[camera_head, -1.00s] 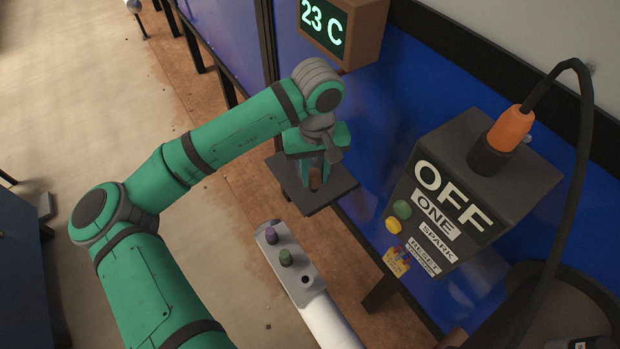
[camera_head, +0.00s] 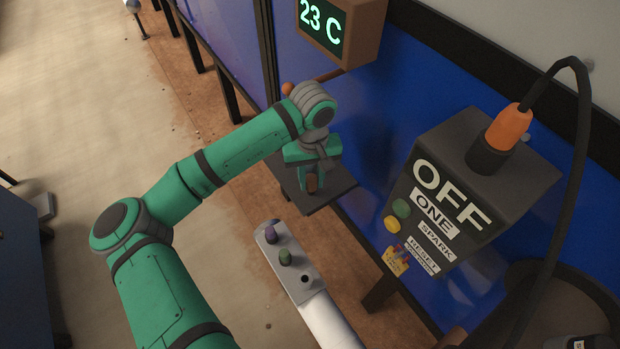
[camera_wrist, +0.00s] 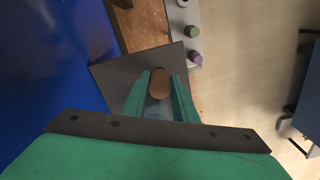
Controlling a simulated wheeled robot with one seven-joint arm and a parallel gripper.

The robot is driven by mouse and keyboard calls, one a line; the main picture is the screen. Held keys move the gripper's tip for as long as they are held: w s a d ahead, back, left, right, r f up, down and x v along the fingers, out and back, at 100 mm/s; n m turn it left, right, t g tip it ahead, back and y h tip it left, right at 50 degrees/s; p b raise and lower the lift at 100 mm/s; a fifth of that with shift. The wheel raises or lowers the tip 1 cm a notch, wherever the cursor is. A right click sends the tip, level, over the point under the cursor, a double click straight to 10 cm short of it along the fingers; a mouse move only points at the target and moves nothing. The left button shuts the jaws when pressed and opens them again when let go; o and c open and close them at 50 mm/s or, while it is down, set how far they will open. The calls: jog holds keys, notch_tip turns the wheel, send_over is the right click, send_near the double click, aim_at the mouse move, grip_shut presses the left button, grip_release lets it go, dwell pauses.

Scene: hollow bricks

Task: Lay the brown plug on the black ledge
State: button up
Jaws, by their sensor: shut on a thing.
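The brown plug (camera_head: 312,184) is between the fingers of my gripper (camera_head: 310,183), which is shut on it. In the wrist view the brown plug (camera_wrist: 160,82) shows its rounded end between the two green fingertips (camera_wrist: 160,90). The black ledge (camera_head: 318,201) is a flat dark plate against the blue wall. It lies beneath the gripper, and in the wrist view the black ledge (camera_wrist: 112,78) spreads behind the plug. I cannot tell whether the plug touches the ledge.
A grey-topped post (camera_head: 290,272) in front of the ledge carries a purple plug (camera_head: 270,235), a green plug (camera_head: 285,257) and an empty hole. A control box (camera_head: 480,190) with a cable stands at right. A temperature display (camera_head: 340,30) hangs above.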

aim_at(311, 179)
jog(key=shift+f, duration=0.15)
jog(key=o, duration=1.1)
notch_tip(311, 179, up, 12)
jog(key=shift+r, duration=0.2)
